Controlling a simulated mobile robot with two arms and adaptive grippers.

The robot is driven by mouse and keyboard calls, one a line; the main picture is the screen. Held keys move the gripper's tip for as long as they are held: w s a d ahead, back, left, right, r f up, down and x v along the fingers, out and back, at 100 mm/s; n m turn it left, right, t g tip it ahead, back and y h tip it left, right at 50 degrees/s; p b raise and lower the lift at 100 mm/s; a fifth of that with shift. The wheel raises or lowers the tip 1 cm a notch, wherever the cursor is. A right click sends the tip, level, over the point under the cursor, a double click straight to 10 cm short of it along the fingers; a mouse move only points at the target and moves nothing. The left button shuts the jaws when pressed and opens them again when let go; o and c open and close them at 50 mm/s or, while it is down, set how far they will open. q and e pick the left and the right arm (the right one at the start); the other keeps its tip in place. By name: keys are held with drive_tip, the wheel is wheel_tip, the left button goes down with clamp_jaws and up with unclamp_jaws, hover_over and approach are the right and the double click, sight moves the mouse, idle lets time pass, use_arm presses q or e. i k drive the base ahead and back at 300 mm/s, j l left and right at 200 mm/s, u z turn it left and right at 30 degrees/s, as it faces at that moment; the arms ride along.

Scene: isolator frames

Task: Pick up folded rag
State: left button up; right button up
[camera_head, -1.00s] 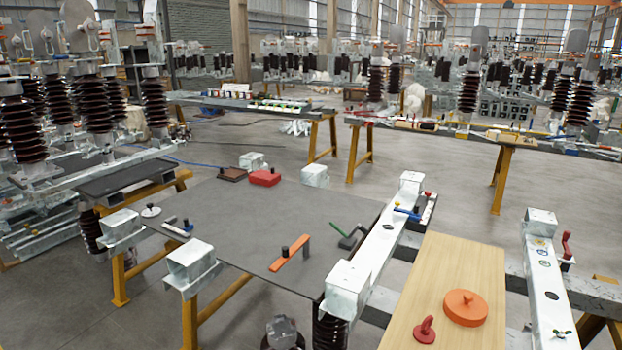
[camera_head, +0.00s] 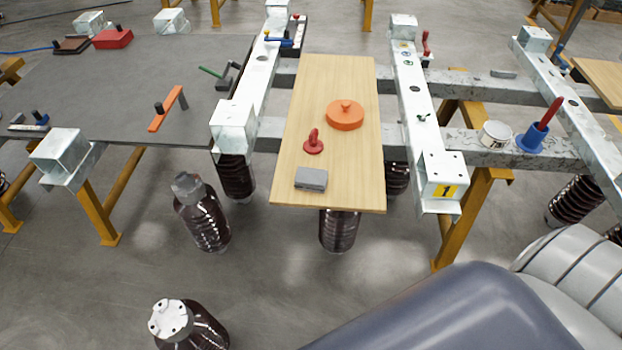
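A small grey block-like item (camera_head: 311,179), which looks like the folded rag, lies near the front edge of the light wooden board (camera_head: 300,130). A red knobbed piece (camera_head: 313,146) and an orange round disc with a knob (camera_head: 345,118) sit behind it on the same board. Neither of my grippers is in view. A large part of my own arm or body fills the lower right corner, well apart from the rag.
The board lies between two pale metal beams, the left one (camera_head: 262,62) and the right one (camera_head: 414,95). A dark table (camera_head: 90,90) with tools stands left. A white can (camera_head: 494,134) and a blue holder (camera_head: 533,138) stand right. Dark ribbed insulators (camera_head: 203,215) stand below.

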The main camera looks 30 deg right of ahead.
sight(306, 179)
drive_tip(key=z, duration=2.45)
drive_tip(key=k+j, duration=0.25)
drive_tip(key=k, duration=0.2)
drive_tip(key=k+j+z, duration=0.1)
drive_tip(key=k, duration=0.35)
drive_tip(key=k+j, duration=0.3)
drive_tip(key=k, duration=0.15)
drive_tip(key=k+j+z, duration=0.1)
drive_tip(key=k, duration=0.3)
drive_tip(key=j, duration=0.1)
